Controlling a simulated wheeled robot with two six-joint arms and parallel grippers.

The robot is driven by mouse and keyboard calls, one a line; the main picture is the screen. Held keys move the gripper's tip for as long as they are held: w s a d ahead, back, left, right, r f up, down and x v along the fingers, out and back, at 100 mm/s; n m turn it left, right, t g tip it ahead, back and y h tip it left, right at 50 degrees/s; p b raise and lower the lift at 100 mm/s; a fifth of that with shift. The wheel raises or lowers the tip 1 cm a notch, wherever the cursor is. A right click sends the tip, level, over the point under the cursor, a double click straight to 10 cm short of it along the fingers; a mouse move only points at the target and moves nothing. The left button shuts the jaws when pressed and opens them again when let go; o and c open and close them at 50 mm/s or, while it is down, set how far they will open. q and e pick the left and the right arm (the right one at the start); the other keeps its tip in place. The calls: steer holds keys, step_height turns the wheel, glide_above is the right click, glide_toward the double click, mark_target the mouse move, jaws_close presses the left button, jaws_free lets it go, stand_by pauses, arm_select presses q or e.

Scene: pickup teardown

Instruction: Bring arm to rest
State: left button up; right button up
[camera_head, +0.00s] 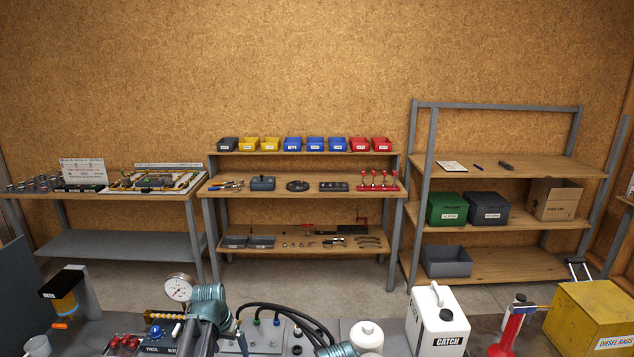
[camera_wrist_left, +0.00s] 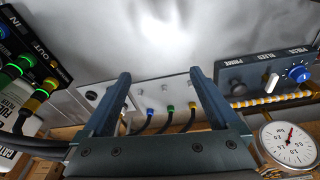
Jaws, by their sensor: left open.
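My left gripper (camera_wrist_left: 163,78) is open in the left wrist view, with its two dark fingers spread and nothing between them. In the head view a teal and grey part of my left arm (camera_head: 208,300) stands over the bench at the bottom, just right of the pressure gauge (camera_head: 179,288); its fingertips are hard to make out there. The gauge also shows in the wrist view (camera_wrist_left: 288,143), to the right of the fingers.
Around the left arm are a hose panel (camera_head: 262,335), a white catch jug (camera_head: 436,322), a white bottle (camera_head: 367,337) and a red jack (camera_head: 508,330). A control box with a blue knob (camera_wrist_left: 299,74) is near the fingers. Shelves (camera_head: 300,187) stand beyond open floor.

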arm_select(q)
steer(key=s+d, duration=0.2)
steer(key=d, duration=0.1)
steer(key=n+t+p, duration=0.2)
steer(key=p, duration=0.2)
glide_toward(176, 329)
arm_select(e)
step_height(176, 329, up, 4)
arm_select(q)
steer(key=b+x, duration=0.8)
steer(key=b, duration=0.4)
steer(key=shift+a+f, duration=0.1)
arm_select(e)
step_height(176, 329, down, 13)
steer(key=shift+r, duration=0.1)
arm_select(q)
steer(key=shift+w+a+f+m+b, duration=0.15)
steer(key=shift+f+m+b, duration=0.15)
steer(key=shift+m+b, duration=0.25)
arm_select(e)
steer(key=shift+f, duration=0.3)
arm_select(q)
steer(key=shift+r+m+p, duration=0.3)
steer(key=shift+m, duration=0.05)
arm_select(e)
steer(key=shift+r, duration=0.3)
arm_select(q)
steer(key=shift+m+h, duration=0.7)
steer(key=shift+m, duration=0.8)
